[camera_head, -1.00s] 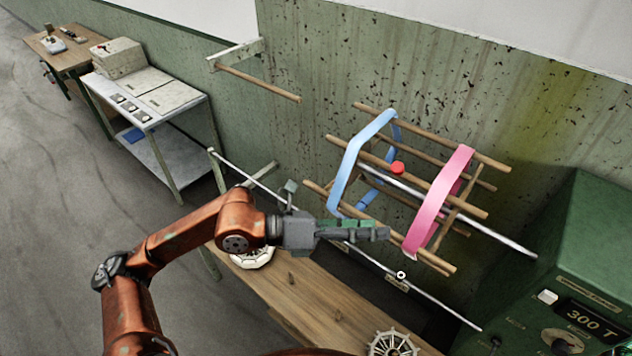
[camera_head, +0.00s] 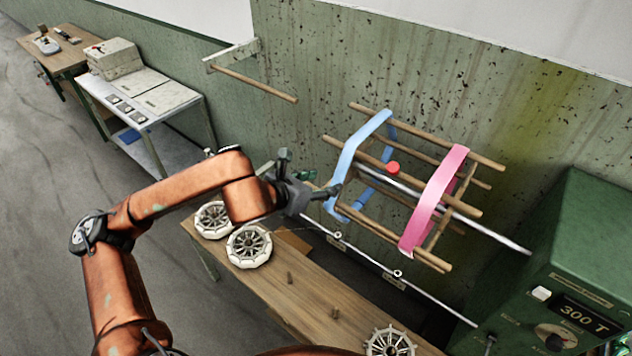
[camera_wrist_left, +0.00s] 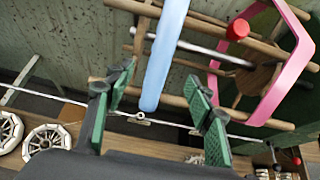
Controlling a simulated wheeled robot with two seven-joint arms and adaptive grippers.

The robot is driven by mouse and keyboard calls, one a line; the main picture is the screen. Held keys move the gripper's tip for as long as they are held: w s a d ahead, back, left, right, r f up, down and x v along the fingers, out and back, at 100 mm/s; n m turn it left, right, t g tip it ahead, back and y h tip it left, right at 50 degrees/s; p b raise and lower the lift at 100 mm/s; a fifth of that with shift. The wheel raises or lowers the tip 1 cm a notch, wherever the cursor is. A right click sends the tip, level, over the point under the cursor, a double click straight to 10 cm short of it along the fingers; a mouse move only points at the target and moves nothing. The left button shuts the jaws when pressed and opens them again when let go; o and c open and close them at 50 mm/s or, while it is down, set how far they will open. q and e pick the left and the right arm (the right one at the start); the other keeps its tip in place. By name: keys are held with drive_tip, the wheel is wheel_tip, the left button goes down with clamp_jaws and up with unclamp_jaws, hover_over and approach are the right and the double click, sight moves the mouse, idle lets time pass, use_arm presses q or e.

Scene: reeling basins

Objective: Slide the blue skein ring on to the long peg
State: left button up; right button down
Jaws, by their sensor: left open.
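The blue skein ring (camera_head: 346,165) hangs around the left part of a wooden reel frame, beside the wall. My left gripper (camera_head: 322,184) is open at the ring's lower left edge in the head view. In the left wrist view the blue ring's strip (camera_wrist_left: 165,55) shows between the two open green-padded fingers (camera_wrist_left: 160,100). I cannot tell whether the pads touch it. A long wooden peg (camera_head: 255,83) sticks out from a bracket on the wall, up and left of the reel, and is bare. My right gripper is out of view.
A pink ring (camera_head: 432,203) sits on the reel's right part, with a red knob (camera_head: 393,168) between the rings. A thin metal rail (camera_head: 430,297) runs below. A wooden bench (camera_head: 300,292) holds white spoked wheels. A green control box (camera_head: 575,250) stands at right.

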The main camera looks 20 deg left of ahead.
sight(338, 177)
use_arm(q)
drive_tip(key=b+x, duration=0.2)
drive_tip(key=x, duration=0.4)
drive_tip(key=shift+s+f, duration=0.1)
drive_tip(key=shift+f, duration=0.05)
drive_tip(key=shift+b+x, duration=0.9)
drive_tip(key=shift+x, duration=0.5)
drive_tip(key=shift+r, duration=0.2)
drive_tip(key=shift+c, duration=0.3)
clamp_jaws()
